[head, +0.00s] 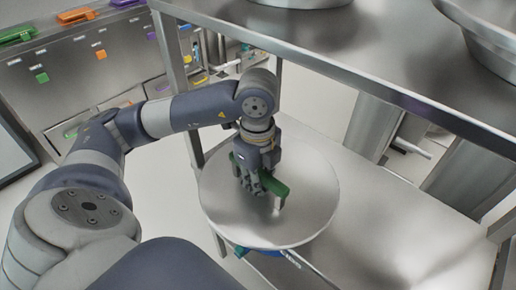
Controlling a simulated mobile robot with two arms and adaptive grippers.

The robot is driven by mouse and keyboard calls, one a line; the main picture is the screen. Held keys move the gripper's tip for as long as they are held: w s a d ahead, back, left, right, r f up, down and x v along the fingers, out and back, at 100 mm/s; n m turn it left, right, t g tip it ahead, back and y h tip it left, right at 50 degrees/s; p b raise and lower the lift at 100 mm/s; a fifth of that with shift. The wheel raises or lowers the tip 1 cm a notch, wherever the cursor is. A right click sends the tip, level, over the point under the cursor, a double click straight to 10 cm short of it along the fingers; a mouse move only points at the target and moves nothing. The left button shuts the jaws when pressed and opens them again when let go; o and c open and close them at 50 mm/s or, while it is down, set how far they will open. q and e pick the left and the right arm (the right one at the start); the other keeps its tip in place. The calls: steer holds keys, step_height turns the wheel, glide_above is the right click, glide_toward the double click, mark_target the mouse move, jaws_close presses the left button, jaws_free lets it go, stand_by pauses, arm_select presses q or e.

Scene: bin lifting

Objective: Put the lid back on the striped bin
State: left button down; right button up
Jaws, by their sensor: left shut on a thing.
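The lid (310,205) is a round, flat, grey metal disc with a green bar handle (277,187) on top. My left gripper (255,185) comes down from above and is shut on the green handle. The lid looks close to level. I cannot make out the striped bin; the lid hides what is directly beneath it. Small blue and green parts (285,254) show past its front edge, and I cannot tell what they belong to. My right gripper is not in view.
A metal rack has an upper shelf (330,35) holding metal bowls (490,35) and a lower shelf (400,225) to the right of the lid. A rack post (170,50) stands close behind my left arm. A steel cabinet (75,70) stands at the back left.

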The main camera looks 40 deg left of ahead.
arm_select(q)
steer(key=shift+w+r, duration=0.1)
steer(key=shift+r, duration=0.15)
